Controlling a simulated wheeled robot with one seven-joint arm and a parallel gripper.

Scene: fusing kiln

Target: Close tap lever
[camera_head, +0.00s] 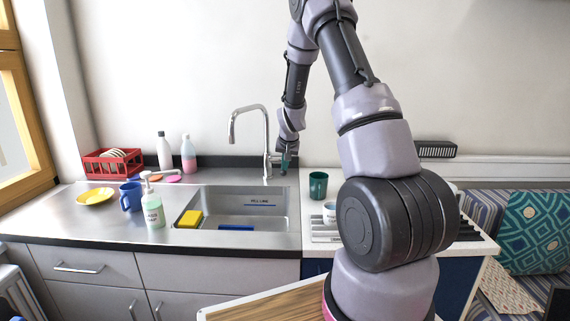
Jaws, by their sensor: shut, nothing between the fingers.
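The chrome tap (266,140) rises behind the sink, with its curved spout arching to the left. Its lever (275,157) is on the right side of the tap body, small in this view and partly hidden by my gripper. My gripper (285,168) is at the end of my arm, pointing down, right beside the lever at the tap's right. Its fingers look shut and empty. I cannot tell whether they touch the lever, or exactly how the lever is turned.
The sink (270,205) holds a yellow sponge (190,219) and a blue item (236,228). A green cup (318,185) stands right of my gripper.

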